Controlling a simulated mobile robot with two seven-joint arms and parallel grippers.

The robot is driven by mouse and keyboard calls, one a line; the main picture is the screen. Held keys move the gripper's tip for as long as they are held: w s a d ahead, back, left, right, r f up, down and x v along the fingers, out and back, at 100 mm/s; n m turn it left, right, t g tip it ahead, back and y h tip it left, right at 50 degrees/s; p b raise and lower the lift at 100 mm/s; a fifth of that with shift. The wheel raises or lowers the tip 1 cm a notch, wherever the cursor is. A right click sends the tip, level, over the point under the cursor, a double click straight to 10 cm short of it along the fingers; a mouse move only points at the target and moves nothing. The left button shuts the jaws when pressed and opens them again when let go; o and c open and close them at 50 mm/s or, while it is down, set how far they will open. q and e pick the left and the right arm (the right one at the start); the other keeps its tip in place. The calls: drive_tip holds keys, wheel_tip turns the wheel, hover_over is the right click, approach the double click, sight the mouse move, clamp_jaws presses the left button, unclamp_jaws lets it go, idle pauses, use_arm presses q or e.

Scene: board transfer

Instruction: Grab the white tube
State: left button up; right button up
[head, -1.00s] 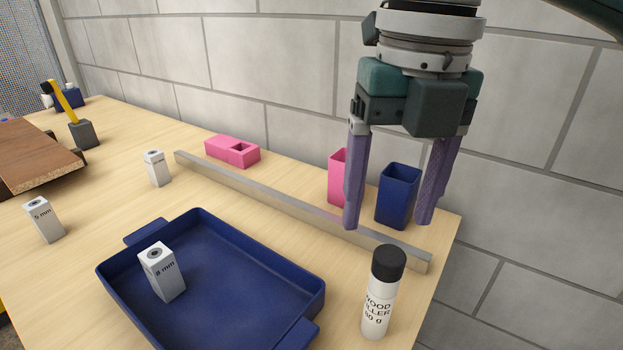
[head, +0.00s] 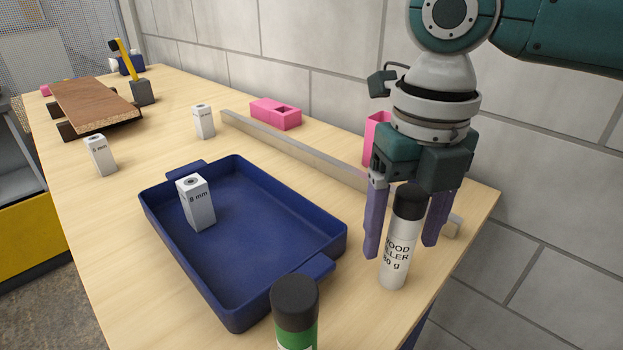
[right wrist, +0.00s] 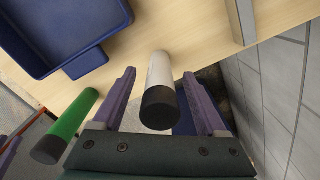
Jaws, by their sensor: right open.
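The white tube (head: 398,250) with a black cap stands upright on the table near its right front edge, its lettering reading wood filler. My right gripper (head: 405,248) is open, pointing down, with its purple fingers on either side of the tube in the head view. In the right wrist view the white tube (right wrist: 159,75) shows between the two open fingers (right wrist: 163,100), its black cap close to the palm. I see no contact between fingers and tube.
A blue tray (head: 245,265) holds a white 8 mm block (head: 197,205). A green tube (head: 295,335) with a black cap stands in front, left of the white tube. A metal bar (head: 290,146), a pink block (head: 275,113) and a pink container (head: 376,138) lie behind.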

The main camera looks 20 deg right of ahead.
drive_tip(key=shift+f, duration=0.25)
clamp_jaws()
idle(0.4)
